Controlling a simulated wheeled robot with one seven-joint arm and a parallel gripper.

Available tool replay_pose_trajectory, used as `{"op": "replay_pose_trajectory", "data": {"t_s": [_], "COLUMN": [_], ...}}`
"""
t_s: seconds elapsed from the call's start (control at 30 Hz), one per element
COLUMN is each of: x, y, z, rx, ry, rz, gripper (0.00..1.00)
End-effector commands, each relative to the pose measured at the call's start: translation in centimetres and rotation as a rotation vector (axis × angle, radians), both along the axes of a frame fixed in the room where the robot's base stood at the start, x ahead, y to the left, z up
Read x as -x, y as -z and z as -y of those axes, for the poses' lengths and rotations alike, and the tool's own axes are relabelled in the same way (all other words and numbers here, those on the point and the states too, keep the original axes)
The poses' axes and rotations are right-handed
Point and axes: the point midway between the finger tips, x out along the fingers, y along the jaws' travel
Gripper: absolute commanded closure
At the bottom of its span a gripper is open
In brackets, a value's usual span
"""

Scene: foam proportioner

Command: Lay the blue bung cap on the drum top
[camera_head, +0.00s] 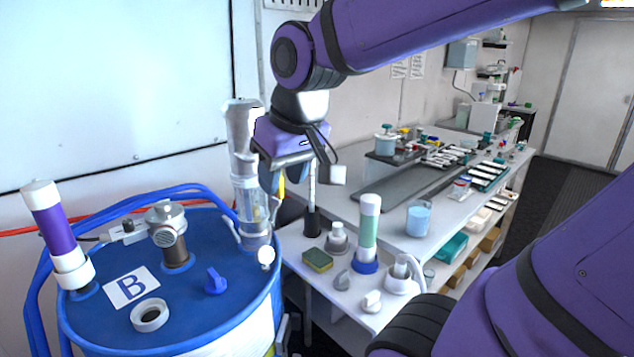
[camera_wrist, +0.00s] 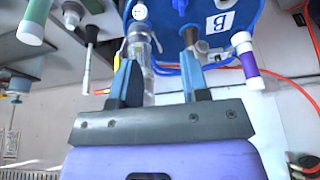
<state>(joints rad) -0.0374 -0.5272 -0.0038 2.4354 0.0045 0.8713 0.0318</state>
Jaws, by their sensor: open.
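The blue bung cap (camera_head: 214,281) lies on the blue drum top (camera_head: 190,335), between the white "B" label and the drum's right rim. A small blue piece at the top edge of the wrist view (camera_wrist: 179,5) may be the same cap. My gripper (camera_head: 285,178) is above and behind the drum's right edge, apart from the cap. In the wrist view its two fingers (camera_wrist: 158,62) are spread, with a clear tube showing behind the gap. I see nothing held between them.
A clear-bodied pump (camera_head: 245,170) stands at the drum's right rim, close to my gripper. The drum top also bears a white ring (camera_head: 149,315), a metal fitting (camera_head: 170,238) and a purple tube (camera_head: 56,225). A bench (camera_head: 340,275) with a sponge and bottles stands right.

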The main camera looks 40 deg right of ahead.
Motion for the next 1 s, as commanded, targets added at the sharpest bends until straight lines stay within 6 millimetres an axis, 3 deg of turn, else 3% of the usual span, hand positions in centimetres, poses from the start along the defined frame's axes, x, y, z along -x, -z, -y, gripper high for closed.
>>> {"op": "replay_pose_trajectory", "data": {"t_s": [0.1, 0.33, 1.0], "x": [3.1, 6.4, 6.8], "y": [-0.5, -0.6, -0.5], "z": [0.4, 0.8, 0.8], "rx": [0.005, 0.014, 0.014], "ry": [0.003, 0.005, 0.005], "rz": [0.048, 0.095, 0.100], "gripper": [0.58, 0.58, 0.58]}}
